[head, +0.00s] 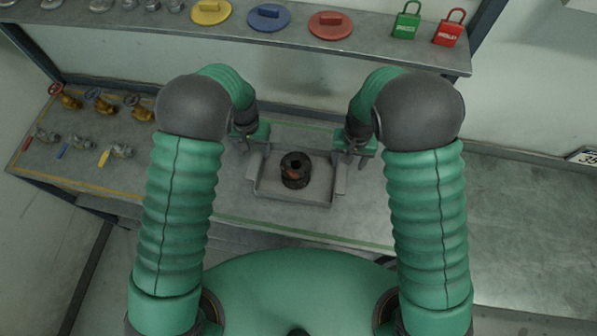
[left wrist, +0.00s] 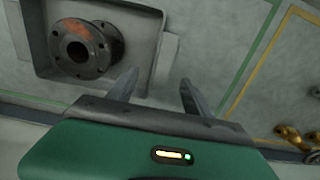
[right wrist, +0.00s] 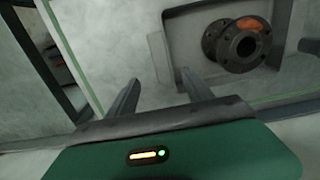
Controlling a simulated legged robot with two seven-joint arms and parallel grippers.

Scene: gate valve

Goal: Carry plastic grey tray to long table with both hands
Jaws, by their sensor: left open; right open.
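The grey tray (head: 318,196) lies flat on a grey bench, with a dark flanged spool (head: 295,170) standing in it. My left gripper (head: 250,148) is open at the tray's left side. In the left wrist view the tray's raised side flange (left wrist: 165,60) lies in front of or between its fingers (left wrist: 159,78); contact cannot be told. My right gripper (head: 354,158) is open at the tray's right side. In the right wrist view the opposite side flange (right wrist: 158,58) lies likewise by its fingers (right wrist: 158,78). Which surface is the long table is not clear.
A shelf (head: 390,52) above the bench's back holds coloured discs and a green (head: 407,22) and a red padlock (head: 449,30). Several valves (head: 105,105) stand on the left part of the bench. A bare grey surface (head: 525,230) extends at the right.

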